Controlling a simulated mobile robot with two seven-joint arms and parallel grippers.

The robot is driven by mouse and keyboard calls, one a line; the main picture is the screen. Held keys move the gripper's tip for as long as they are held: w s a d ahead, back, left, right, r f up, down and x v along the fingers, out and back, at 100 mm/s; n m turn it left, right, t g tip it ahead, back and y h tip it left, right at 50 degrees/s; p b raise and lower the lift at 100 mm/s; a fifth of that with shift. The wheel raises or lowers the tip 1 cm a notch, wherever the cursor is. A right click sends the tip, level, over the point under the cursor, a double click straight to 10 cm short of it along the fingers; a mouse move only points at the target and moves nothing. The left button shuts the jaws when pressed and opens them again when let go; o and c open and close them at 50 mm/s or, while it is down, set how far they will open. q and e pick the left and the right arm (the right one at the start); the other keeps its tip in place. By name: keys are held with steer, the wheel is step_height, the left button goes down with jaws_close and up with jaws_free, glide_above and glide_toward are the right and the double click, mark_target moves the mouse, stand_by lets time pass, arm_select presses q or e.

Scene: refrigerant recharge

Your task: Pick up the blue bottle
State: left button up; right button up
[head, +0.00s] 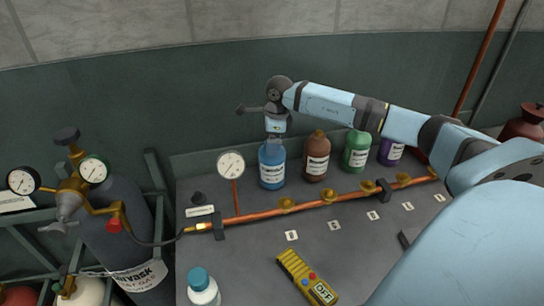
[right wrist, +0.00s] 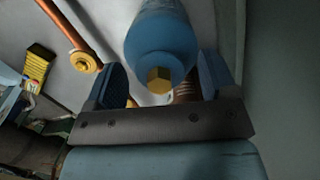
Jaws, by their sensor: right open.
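The blue bottle (head: 271,172) stands upright on the bench with a white label facing front, at the left end of a row of bottles. My right gripper (head: 276,138) points down at its top from directly above. In the right wrist view the blue bottle (right wrist: 160,38), with a gold hexagonal cap, lies between the two blue fingers of the right gripper (right wrist: 163,78). The fingers are open, with gaps to the bottle on both sides. My left gripper is not in view.
Brown (head: 316,160), green (head: 356,151) and purple (head: 390,152) bottles stand to the right. A copper pipe (head: 310,205) with brass fittings runs in front. A gauge (head: 231,165) stands to the left.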

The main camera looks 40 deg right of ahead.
jaws_close()
steer(key=shift+r, duration=0.15)
